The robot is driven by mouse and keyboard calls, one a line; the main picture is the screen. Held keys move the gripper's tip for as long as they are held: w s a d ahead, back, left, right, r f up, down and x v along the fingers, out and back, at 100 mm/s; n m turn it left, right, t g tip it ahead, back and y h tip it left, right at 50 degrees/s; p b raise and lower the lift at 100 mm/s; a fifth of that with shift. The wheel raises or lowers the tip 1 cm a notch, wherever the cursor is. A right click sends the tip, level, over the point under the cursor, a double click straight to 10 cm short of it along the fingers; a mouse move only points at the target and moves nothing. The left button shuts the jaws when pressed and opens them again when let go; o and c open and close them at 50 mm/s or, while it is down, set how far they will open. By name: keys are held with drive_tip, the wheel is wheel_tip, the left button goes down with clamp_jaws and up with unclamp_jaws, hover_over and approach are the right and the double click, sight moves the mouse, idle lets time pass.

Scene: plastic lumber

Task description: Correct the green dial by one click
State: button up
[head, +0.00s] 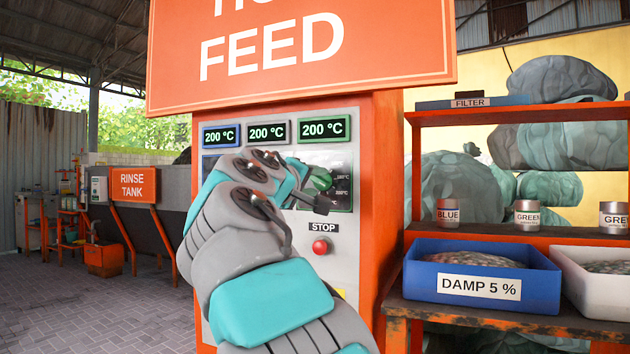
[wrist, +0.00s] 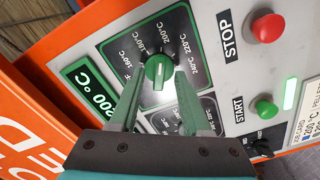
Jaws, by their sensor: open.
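The green dial (wrist: 158,71) sits on a dark scale plate marked from about 160 °C to 240 °C in the wrist view. Its white mark seems to lie toward the 200 °C side, but is too small to read surely. My gripper (wrist: 160,78) is open, with one finger on either side of the dial; I cannot tell whether they touch it. In the head view the green dial (head: 320,179) is partly covered by my arm. The green-framed display (head: 323,129) above it reads 200 °C.
A red STOP button (head: 320,246) is below the dial. A green START button (wrist: 264,107) shows in the wrist view, near a job card (wrist: 309,110). Two other displays also read 200 °C. A shelf with a blue bin (head: 425,280) stands at the right.

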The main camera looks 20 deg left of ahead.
drive_tip(key=shift+w, duration=0.2)
clamp_jaws()
idle(0.3)
